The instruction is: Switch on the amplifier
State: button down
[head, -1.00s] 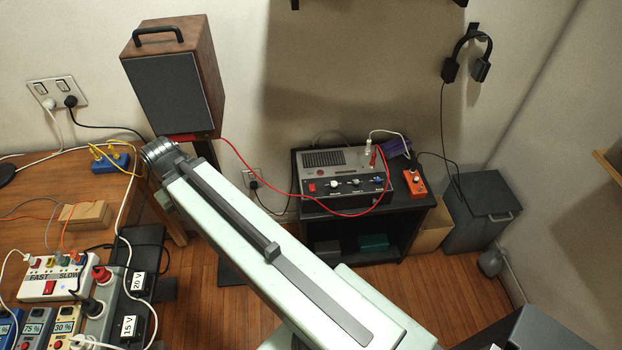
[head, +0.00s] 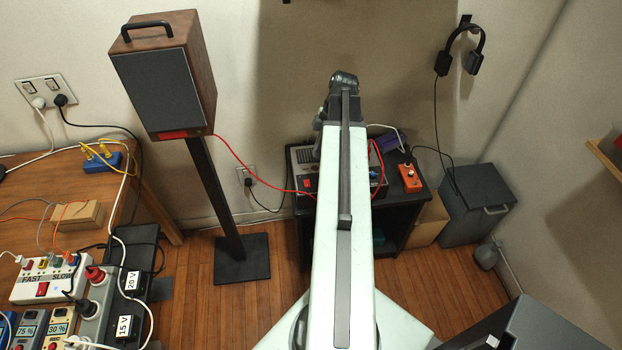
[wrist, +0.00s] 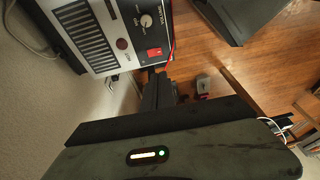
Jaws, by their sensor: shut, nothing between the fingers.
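The amplifier (head: 302,156) stands on a black stand in the head view, largely hidden behind my arm. Its red switch (head: 308,183) shows just left of the arm. The wrist view shows the amplifier (wrist: 85,35) at upper left, with a slotted grille, a knob and the red rocker switch (wrist: 154,52). I cannot tell which way the rocker is set. My gripper (wrist: 158,80) is shut and empty; its dark fingers show just below the switch in the wrist picture. Whether they touch the amplifier is unclear. The head view hides the gripper behind my arm.
A loudspeaker (head: 175,80) on a stand is left of the amplifier, with a red cable (head: 250,173) running between them. An orange box (head: 409,177) sits right of the amplifier. A grey bin (head: 480,200) stands farther right. A cluttered desk (head: 60,170) is at left.

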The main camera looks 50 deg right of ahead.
aim_at(307, 186)
jog(key=b+x, duration=0.9)
jog(key=s+b+x, duration=0.1)
jog(key=b+x, duration=0.3)
jog(key=x, duration=0.1)
jog(key=shift+d+f+b, duration=0.2)
jog(key=shift+d+b, duration=0.2)
jog(key=shift+r, duration=0.1)
